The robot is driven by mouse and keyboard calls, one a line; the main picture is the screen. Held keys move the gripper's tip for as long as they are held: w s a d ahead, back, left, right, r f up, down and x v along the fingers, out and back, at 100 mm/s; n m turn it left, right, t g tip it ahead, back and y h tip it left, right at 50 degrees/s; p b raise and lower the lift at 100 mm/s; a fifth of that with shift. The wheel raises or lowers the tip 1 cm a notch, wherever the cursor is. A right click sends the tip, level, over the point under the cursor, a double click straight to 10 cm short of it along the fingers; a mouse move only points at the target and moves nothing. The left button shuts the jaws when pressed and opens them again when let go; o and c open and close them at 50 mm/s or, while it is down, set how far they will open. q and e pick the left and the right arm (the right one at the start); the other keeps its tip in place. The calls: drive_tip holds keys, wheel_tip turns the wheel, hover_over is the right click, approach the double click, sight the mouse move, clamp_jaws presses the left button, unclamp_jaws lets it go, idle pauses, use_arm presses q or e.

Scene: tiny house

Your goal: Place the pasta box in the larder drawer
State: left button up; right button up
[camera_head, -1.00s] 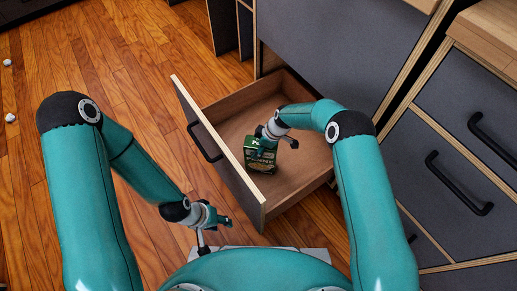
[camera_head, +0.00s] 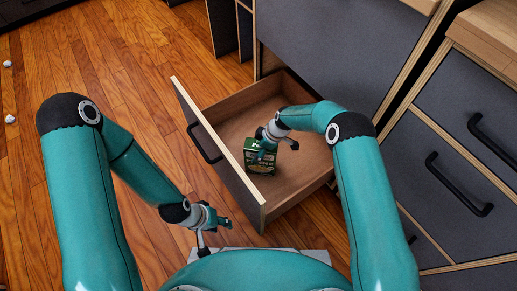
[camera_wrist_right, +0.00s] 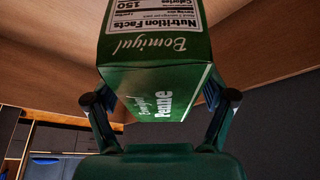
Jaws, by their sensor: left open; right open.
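The green pasta box (camera_head: 262,163) stands inside the open larder drawer (camera_head: 297,182), near the drawer's front panel. In the right wrist view the box (camera_wrist_right: 155,75) shows its white nutrition label and the word Penne. My right gripper (camera_head: 266,147) is at the top of the box, inside the drawer; in the right wrist view its two fingers (camera_wrist_right: 160,112) are spread on either side of the box. I cannot tell whether a finger touches it. My left gripper (camera_head: 222,221) is open and empty, outside the drawer at the front.
The drawer has a dark front with a black handle (camera_head: 204,143); its floor around the box is bare. Dark cabinets with black handles (camera_head: 459,184) stand at the right. The wooden floor (camera_head: 130,70) at the left is mostly clear, with small white objects (camera_head: 10,119) far left.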

drive_tip(key=p+v, duration=0.2)
drive_tip(key=v, duration=0.9)
drive_tip(key=shift+d+r+p, duration=0.1)
drive_tip(key=shift+r+p, duration=0.05)
drive_tip(key=shift+p, duration=0.25)
drive_tip(key=s+d+f+m, duration=0.1)
drive_tip(key=s+d+m, duration=0.2)
drive_tip(key=s+m, duration=0.3)
drive_tip(key=s+d+f+m, duration=0.2)
drive_tip(key=s+m, duration=0.4)
drive_tip(key=s, duration=0.6)
drive_tip(key=s+d+f+m, duration=0.1)
drive_tip(key=s+d+m, duration=0.3)
drive_tip(key=s, duration=0.6)
drive_tip(key=shift+f+m, duration=0.4)
drive_tip(key=shift+m, duration=0.8)
